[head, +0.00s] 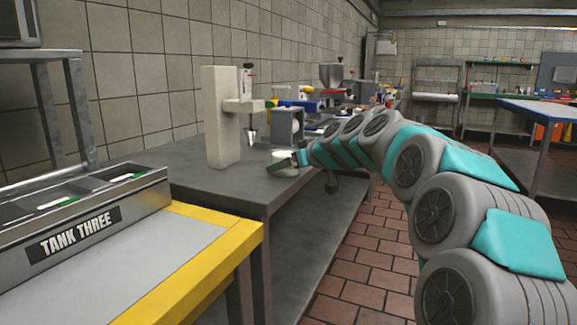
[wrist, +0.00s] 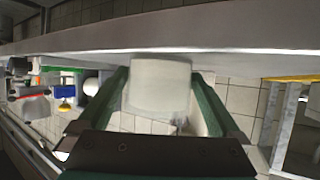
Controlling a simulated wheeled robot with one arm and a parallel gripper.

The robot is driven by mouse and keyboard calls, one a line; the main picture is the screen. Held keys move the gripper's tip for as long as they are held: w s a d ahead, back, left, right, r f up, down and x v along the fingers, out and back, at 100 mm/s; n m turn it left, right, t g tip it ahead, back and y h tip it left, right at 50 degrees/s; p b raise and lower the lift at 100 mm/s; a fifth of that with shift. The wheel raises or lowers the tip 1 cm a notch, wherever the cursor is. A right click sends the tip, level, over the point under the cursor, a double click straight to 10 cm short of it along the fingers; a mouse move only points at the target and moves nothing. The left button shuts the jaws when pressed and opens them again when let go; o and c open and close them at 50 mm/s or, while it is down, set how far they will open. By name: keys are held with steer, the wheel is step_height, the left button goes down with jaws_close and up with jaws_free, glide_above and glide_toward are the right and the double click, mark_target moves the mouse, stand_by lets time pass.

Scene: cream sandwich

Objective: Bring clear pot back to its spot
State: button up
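A whitish, translucent pot (wrist: 160,86) stands out in the middle of the wrist view, between the two green fingers of my gripper (wrist: 161,92). The fingers lie along both sides of the pot with no clear gap, so my gripper looks shut on it. In the head view the pot (head: 283,155) is small at my gripper (head: 287,163), by the front edge of the grey table (head: 190,178). One finger partly covers it. I cannot tell whether its base touches the table.
A beige stand instrument (head: 222,118) with a hanging probe is just left of the pot on the table. Colourful equipment (head: 297,104) crowds the table behind. A yellow-edged bench (head: 190,265) with a TANK THREE unit (head: 75,233) is at the near left. Tiled floor (head: 350,265) lies to the right.

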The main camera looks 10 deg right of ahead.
steer(key=shift+r, duration=0.15)
steer(key=shift+s+r, duration=0.1)
steer(key=shift+r, duration=0.05)
steer(key=b+v, duration=0.1)
steer(key=v, duration=1)
steer(key=shift+s+d, duration=0.2)
steer(key=shift+s, duration=0.15)
steer(key=shift+r, duration=0.1)
